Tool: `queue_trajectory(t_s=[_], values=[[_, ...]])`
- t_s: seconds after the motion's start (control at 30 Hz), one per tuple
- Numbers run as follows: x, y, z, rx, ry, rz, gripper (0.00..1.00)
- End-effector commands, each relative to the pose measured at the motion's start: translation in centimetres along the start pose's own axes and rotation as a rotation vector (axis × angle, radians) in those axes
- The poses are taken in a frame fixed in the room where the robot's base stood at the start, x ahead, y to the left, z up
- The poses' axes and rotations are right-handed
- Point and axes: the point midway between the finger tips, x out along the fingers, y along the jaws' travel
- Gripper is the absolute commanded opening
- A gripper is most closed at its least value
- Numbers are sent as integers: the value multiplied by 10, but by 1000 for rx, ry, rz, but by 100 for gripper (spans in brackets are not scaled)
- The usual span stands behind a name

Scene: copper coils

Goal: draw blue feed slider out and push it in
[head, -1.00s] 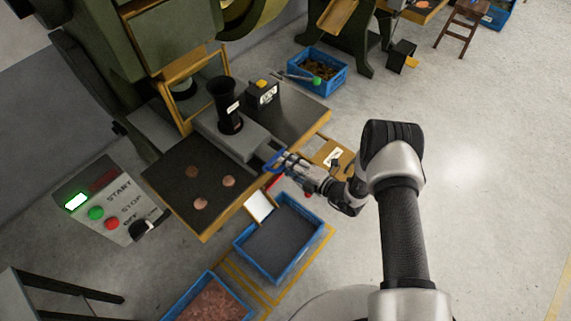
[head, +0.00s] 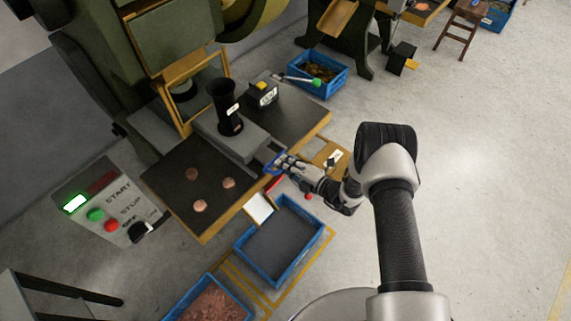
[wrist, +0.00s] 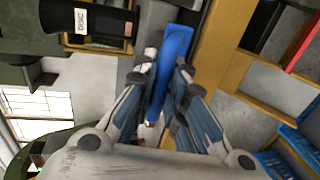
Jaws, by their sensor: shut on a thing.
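The blue feed slider handle (head: 272,160) sticks out at the front end of the grey feed block (head: 231,137), by the table's right edge. My gripper (head: 280,163) is shut on the handle. In the wrist view the blue handle (wrist: 174,62) stands between the two fingers of my gripper (wrist: 162,78). A black feed tube (head: 226,106) with a white label stands upright on the block. It also shows at the upper left of the wrist view (wrist: 95,20). How far the slider is out of the block cannot be told.
Several copper discs lie on the dark tabletop (head: 172,168). A blue crate (head: 321,238) stands below the table's front edge. A control panel (head: 108,208) with green and red buttons is at left. Clear floor (head: 470,170) lies right of my arm.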

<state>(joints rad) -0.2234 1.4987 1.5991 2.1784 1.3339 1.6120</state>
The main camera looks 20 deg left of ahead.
Motion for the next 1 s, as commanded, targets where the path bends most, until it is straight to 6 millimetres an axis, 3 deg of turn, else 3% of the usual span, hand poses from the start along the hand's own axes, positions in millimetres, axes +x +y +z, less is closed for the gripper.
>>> queue_trajectory(t_s=[0.5,0.8,1.0], values=[[1,0,0,-1,0,0,0],[42,7,0,-4,3,2,0],[43,10,1,-1,-1,1,0]])
